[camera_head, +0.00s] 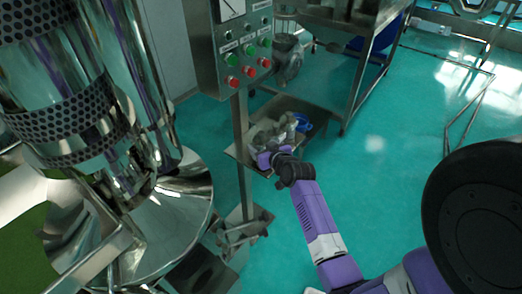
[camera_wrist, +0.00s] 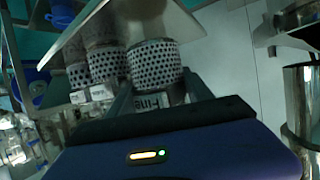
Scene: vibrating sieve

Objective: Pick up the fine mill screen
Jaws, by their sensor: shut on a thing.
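The fine mill screen (camera_wrist: 155,62) is a grey perforated metal cylinder with a white label, partly readable as "FINE", in the wrist view. My gripper (camera_wrist: 158,92) is shut on it, with one dark finger on each side of its lower part. In the head view my gripper (camera_head: 272,158) reaches to the tray at the end of my purple arm. The held screen cannot be told apart there from the grey screens in the tray.
Other perforated screens (camera_wrist: 106,64) stand close beside the held one. A metal tray (camera_head: 237,153) holds several grey parts and a blue item (camera_head: 303,123). A control panel (camera_head: 243,50) on a post stands left of it. Shiny mill machinery (camera_head: 165,220) fills the left. Open green floor (camera_head: 385,150) lies right.

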